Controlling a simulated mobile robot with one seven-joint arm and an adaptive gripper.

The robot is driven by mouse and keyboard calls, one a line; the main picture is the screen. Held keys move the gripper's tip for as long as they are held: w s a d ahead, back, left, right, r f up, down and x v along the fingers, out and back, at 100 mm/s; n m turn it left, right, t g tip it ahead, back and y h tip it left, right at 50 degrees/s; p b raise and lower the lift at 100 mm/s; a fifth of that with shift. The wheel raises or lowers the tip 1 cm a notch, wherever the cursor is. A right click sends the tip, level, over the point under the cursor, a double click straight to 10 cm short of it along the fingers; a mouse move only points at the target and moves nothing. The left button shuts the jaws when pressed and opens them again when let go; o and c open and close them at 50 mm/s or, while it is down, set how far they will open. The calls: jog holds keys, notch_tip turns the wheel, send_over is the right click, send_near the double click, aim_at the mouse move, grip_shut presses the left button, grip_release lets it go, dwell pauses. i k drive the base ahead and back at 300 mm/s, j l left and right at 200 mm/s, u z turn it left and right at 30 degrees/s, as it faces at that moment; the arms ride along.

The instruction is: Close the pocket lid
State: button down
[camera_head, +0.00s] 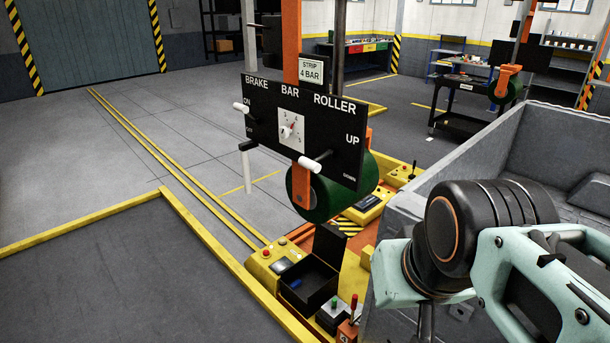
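The pocket is a black open-topped box (309,292) on the yellow machine deck, low in the middle of the head view. Its black lid (329,244) stands raised at the back edge, so the pocket is open. A small blue item (296,283) lies inside. My arm fills the lower right, to the right of the pocket and apart from it. My gripper's fingers are not visible in this view.
A black panel (262,130) marked BRAKE, BAR and ROLLER stands behind the pocket, with a green roller (335,190) below. A grey bed wall (480,155) is at right. The left floor is clear.

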aim_at(329, 245)
jog(key=i+j+z, duration=0.2)
jog(key=i+j, duration=0.2)
jog(key=j, duration=0.25)
jog(key=i+j+z, duration=0.1)
jog(key=i+j, duration=0.3)
jog(key=j, duration=0.25)
jog(key=i+j+z, duration=0.15)
jog(key=j, duration=0.2)
jog(key=i+j+z, duration=0.1)
jog(key=j, duration=0.3)
jog(key=i+j+z, duration=0.1)
jog(key=i+j, duration=0.15)
jog(key=j, duration=0.1)
